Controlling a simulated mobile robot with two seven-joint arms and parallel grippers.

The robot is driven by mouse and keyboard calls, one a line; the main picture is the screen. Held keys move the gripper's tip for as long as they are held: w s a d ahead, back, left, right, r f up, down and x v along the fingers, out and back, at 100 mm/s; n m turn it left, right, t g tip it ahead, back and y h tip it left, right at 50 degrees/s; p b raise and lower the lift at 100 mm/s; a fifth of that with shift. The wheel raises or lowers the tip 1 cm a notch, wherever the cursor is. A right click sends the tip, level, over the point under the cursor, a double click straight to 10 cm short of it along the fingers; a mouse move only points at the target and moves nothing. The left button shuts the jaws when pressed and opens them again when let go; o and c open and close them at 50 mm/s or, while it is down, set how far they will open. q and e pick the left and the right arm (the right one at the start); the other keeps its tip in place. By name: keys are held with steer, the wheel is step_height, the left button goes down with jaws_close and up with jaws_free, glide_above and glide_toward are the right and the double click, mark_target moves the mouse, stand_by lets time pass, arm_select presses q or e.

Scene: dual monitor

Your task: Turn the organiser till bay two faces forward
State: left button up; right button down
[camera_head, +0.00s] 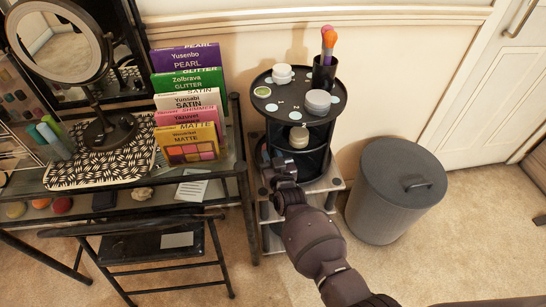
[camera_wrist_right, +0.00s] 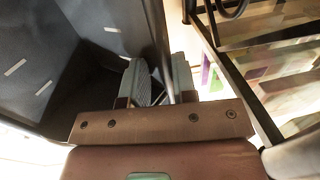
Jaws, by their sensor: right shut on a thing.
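The organiser (camera_head: 303,82) is a black round tiered stand on a small side shelf unit (camera_head: 327,183) in the head view. My right gripper (camera_head: 272,163) is at the organiser's lower left side. In the right wrist view my right gripper (camera_wrist_right: 160,85) is shut on a thin dark upright edge (camera_wrist_right: 157,35), seemingly an organiser divider. Grey panels (camera_wrist_right: 50,65) with pale marks fill the left of that view. My left gripper is out of view.
The organiser's top carries a brush cup (camera_head: 324,74), white jars (camera_head: 282,74) and grey lids (camera_head: 317,102). A vanity table (camera_head: 243,160) with palettes and a mirror stands close on the left. A grey bin (camera_head: 385,205) stands close on the right.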

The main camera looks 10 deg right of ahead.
steer(key=shift+w+d+r, duration=0.15)
steer(key=shift+d+r, duration=0.05)
steer(key=shift+r, duration=0.05)
steer(key=c, duration=1.2)
jaws_free()
steer(key=shift+f, duration=0.1)
steer(key=shift+f, duration=0.1)
steer(key=shift+s, duration=0.35)
steer(key=s, duration=0.3)
steer(key=s+p, duration=0.1)
steer(key=s, duration=0.2)
steer(key=s+d+p, duration=0.1)
steer(key=s, duration=0.3)
